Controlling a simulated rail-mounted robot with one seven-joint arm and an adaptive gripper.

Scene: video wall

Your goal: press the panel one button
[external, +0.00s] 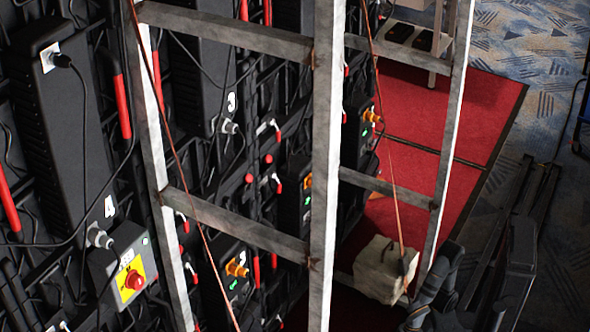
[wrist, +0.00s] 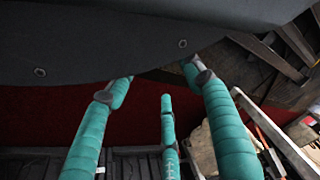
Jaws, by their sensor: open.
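In the external view, a grey control box (external: 107,266) at lower left carries a red button (external: 134,280) on a yellow plate, below the number 4. Farther along stand black boxes with orange switches and green lights, one at lower middle (external: 237,287), one behind the frame post (external: 292,205) and one farther right (external: 352,135). I cannot read a number one, so I cannot tell which is panel one. My gripper (wrist: 165,140) shows in the wrist view as open, teal-wrapped fingers with nothing between them. It is not clearly visible in the external view.
A metal frame (external: 326,160) with crossbars and hanging cables stands before the panels. A pale block (external: 386,270) sits on the red mat (external: 430,110) at right. A wooden structure (wrist: 265,65) shows at right in the wrist view. Blue patterned carpet (external: 530,45) lies beyond the mat.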

